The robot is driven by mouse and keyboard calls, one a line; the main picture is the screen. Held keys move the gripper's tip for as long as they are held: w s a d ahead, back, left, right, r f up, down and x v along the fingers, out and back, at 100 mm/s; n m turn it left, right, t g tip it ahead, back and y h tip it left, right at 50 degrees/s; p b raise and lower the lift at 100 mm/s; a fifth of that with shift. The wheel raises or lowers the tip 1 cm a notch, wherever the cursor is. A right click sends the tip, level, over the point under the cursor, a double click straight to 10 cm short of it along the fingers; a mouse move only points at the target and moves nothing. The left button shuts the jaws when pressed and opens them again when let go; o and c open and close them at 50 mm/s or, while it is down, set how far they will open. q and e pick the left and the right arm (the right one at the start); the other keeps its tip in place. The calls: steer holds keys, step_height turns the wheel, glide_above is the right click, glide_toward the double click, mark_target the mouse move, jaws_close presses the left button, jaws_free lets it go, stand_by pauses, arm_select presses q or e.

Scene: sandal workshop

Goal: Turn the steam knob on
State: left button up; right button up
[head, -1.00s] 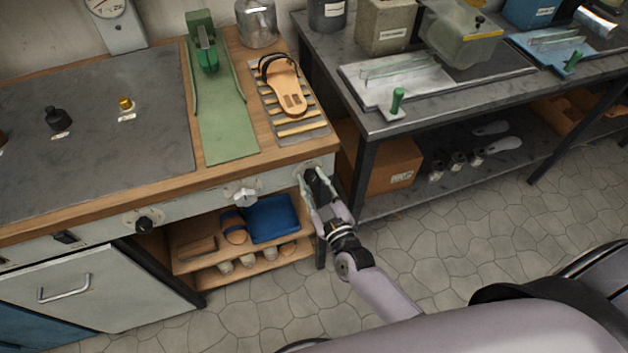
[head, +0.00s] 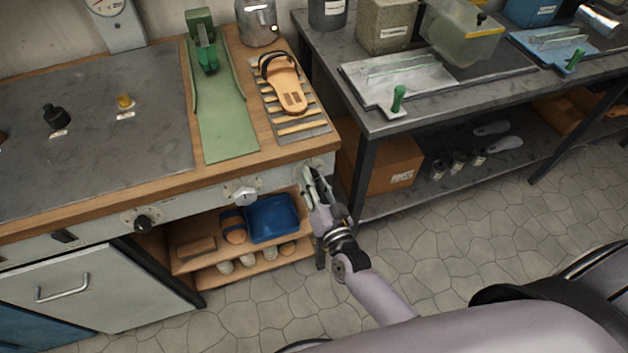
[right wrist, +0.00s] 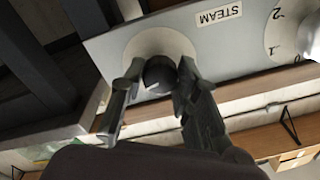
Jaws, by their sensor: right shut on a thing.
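The steam knob (right wrist: 159,73) is black and round, with a short white mark, on a pale round plate. It sits on the grey front panel beside a label reading STEAM (right wrist: 219,16). In the right wrist view my right gripper (right wrist: 156,84) has one finger on each side of the knob and is shut on it. In the head view my right gripper (head: 308,176) is at the right end of the bench's front panel (head: 201,199), and its fingers hide most of the knob. My left gripper is not in view.
A white knob (head: 245,192) with a dial and a black knob (head: 145,222) are farther left on the panel. A sandal (head: 286,88) lies on a slatted rack above. A shelf with a blue tray (head: 271,219) is below. A dark metal table (head: 385,122) stands to the right.

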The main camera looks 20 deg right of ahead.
steer(key=shift+m, duration=1.4)
steer(key=o, duration=1.2)
steer(key=s, duration=1.2)
steer(key=shift+d+f, duration=0.15)
steer(key=shift+f, duration=0.2)
